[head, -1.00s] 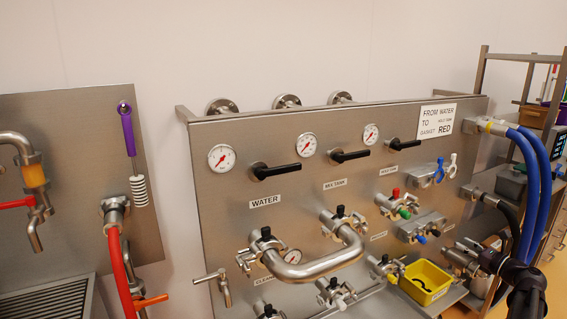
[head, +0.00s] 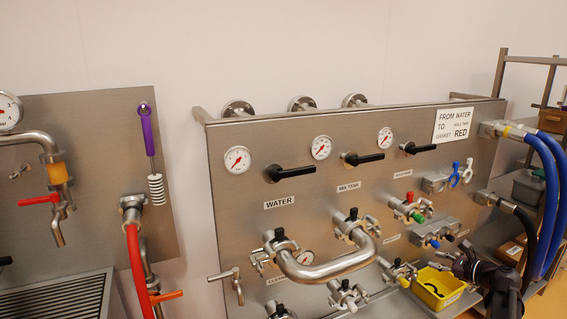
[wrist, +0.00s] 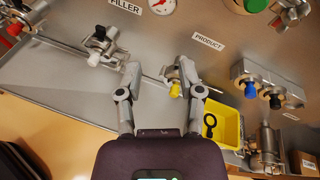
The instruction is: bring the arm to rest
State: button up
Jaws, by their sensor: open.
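My gripper (wrist: 160,80) is open in the wrist view, its two grey fingers spread with nothing between them. It points at the lower part of the steel panel, near a clamped port with a yellow knob (wrist: 175,90) and left of a yellow bin (wrist: 230,135). I cannot tell how far the fingertips are from the port. In the head view my dark wrist (head: 485,272) shows at the lower right, in front of the panel (head: 240,205) and partly beside the yellow bin (head: 437,289).
A bent steel pipe (head: 325,268) joins two ports on the panel. Blue hoses (head: 550,185) and a black hose (head: 527,230) hang at the right, close to my arm. A black ring (wrist: 209,122) lies in the bin. A red hose (head: 134,265) hangs at the left.

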jog(key=s+a+f+n+g+p, duration=0.1)
jog(key=a+f+n+g, duration=0.2)
jog(key=a, duration=0.4)
jog(key=s+a+f+n+g+h+p, duration=0.1)
jog(key=a+n+g, duration=0.1)
jog(key=a+n, duration=0.4)
jog(key=s+a+f+n+g, duration=0.1)
jog(key=a+f+n+g, duration=0.2)
jog(key=a, duration=0.6)
jog(key=s+a+f+n+g+h+p, duration=0.1)
jog(key=s+a+n+g+h+p, duration=0.2)
jog(key=s+a+n+h, duration=0.4)
jog(key=shift+s+a+f+n+g, duration=0.25)
jog(key=shift+s+a+n+g, duration=0.55)
jog(key=shift+s+a+n, duration=1.9)
jog(key=shift+w+d+n, duration=0.5)
jog(key=shift+d, duration=0.1)
